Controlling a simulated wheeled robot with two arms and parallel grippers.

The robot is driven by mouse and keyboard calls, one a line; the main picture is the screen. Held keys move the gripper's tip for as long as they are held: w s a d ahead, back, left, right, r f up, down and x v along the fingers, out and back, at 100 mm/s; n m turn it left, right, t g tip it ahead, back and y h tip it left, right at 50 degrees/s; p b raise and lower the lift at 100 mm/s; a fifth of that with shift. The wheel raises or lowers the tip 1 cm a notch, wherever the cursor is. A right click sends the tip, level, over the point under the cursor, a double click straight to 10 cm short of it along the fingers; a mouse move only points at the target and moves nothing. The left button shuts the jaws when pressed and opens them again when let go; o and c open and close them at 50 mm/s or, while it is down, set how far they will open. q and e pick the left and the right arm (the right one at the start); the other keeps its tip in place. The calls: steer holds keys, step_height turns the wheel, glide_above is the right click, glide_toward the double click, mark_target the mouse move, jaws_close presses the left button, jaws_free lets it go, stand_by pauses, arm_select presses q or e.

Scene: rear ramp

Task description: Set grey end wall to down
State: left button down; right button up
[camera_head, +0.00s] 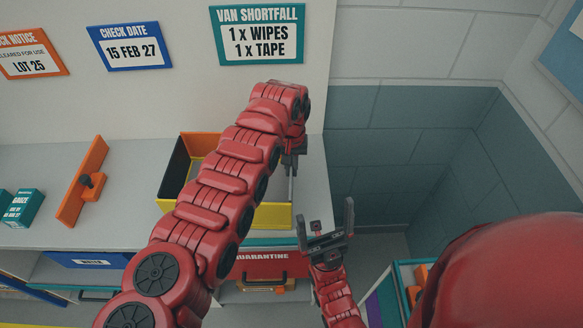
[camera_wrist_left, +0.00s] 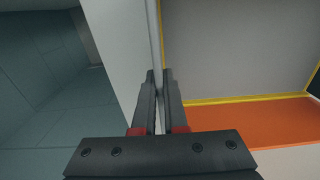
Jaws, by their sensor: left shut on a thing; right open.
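The grey end wall (camera_head: 291,188) is at the right end of an open box on the counter. It stands upright and shows as a thin edge, partly hidden by my left arm. My left gripper (camera_head: 291,158) is shut on its upper edge. In the left wrist view my left gripper (camera_wrist_left: 159,82) has the thin grey end wall (camera_wrist_left: 155,40) between its fingers. The box has a yellow front wall (camera_head: 273,217), a black left wall (camera_head: 177,165) and an orange wall (camera_wrist_left: 260,122). My right gripper (camera_head: 327,220) is open and empty, low beside the counter's right end.
A red quarantine drawer (camera_head: 263,266) is below. Tiled walls (camera_head: 400,135) bound the right side. A bin (camera_head: 402,290) stands lower right.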

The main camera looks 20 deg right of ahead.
arm_select(q)
steer(key=shift+a, duration=0.25)
steer(key=a+h+b, duration=0.1)
steer(key=w+a+f+g+h, duration=0.1)
steer(key=h, duration=0.1)
steer(key=a+h+b, duration=0.1)
steer(key=a, duration=0.1)
steer(key=shift+w+f+g+h+b, duration=0.2)
steer(key=shift+w+g+h+b, duration=0.05)
steer(key=shift+g+h+b, duration=0.05)
steer(key=shift+w+a+f+g+h+b, duration=0.1)
steer(key=shift+w+a+g+h+b, duration=0.05)
steer(key=shift+a+h+b, duration=0.4)
steer(key=shift+w+a+f+g+h+b, duration=0.2)
steer(key=shift+h+b, duration=0.25)
steer(key=shift+b, duration=0.3)
steer(key=shift+r, duration=0.15)
steer(key=c, duration=1)
jaws_free()
steer(key=shift+o, duration=0.2)
steer(key=shift+a, duration=0.1)
